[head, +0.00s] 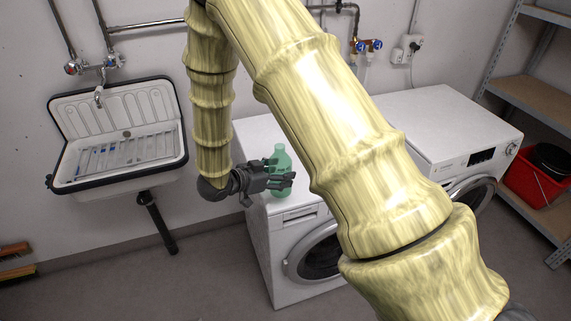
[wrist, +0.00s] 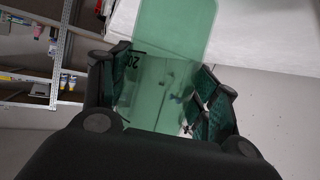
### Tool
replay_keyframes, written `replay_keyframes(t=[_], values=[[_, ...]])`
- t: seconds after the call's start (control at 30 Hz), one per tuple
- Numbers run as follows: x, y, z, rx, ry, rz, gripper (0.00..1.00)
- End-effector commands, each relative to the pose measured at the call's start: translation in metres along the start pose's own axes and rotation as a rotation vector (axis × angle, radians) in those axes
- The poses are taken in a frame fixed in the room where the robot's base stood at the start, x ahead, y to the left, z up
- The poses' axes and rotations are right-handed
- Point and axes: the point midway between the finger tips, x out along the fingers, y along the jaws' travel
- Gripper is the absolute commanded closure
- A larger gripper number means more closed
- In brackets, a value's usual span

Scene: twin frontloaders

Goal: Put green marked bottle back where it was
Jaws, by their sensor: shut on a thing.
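My gripper (head: 284,181) comes from the left and is shut on the bottle's body. In the wrist view, the bottle (wrist: 165,75) lies between the two fingers of my gripper (wrist: 165,95), with dark print partly showing on it. The fingers and my arm hide parts of the bottle and of the machine's top.
A second white washing machine (head: 428,117) stands to the right, partly behind my arm. A wall sink (head: 118,128) hangs at the left. A shelf (head: 536,97) with a red crate (head: 533,181) stands at the right.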

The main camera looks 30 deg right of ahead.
Motion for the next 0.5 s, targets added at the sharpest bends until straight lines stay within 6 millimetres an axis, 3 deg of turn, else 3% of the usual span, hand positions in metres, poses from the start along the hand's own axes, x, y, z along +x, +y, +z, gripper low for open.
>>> replay_keyframes(t=[0.3, 0.5], values=[[0.049, -0.034, -0.018, 0.002, 0.002, 0.001, 0.88], [0.062, -0.043, -0.019, 0.000, 0.000, 0.000, 0.88]])
